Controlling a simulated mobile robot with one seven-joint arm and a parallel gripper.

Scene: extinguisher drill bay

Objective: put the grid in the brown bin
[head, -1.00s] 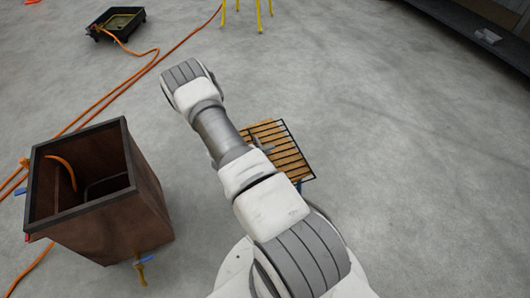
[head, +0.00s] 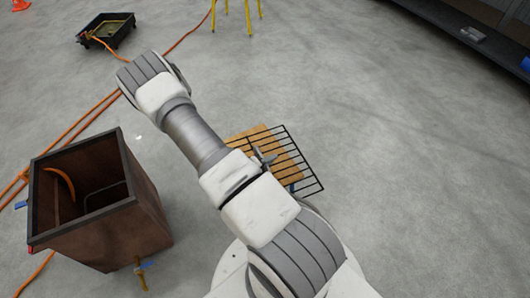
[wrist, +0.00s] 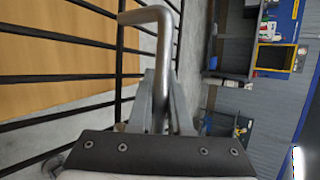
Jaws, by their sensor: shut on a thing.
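The grid (head: 304,165) is a black rack of thin parallel bars. It shows in the head view just right of my arm, over a wooden board, and sticks out past the board's right side. In the wrist view the grid (wrist: 120,70) fills the left, with a bent grey metal handle (wrist: 163,40) at its edge. My gripper (wrist: 160,98) is shut on that handle; in the head view the gripper (head: 264,158) is partly hidden behind my arm. The brown bin (head: 128,238) stands open-topped at the left of the head view, apart from the grid.
The wooden board (head: 248,141) lies under the grid. Orange hoses (head: 95,110) run on the floor behind the bin. A black tray (head: 106,32) and yellow legs (head: 238,14) stand farther back. The floor at right is clear up to a dark shelf (head: 470,40).

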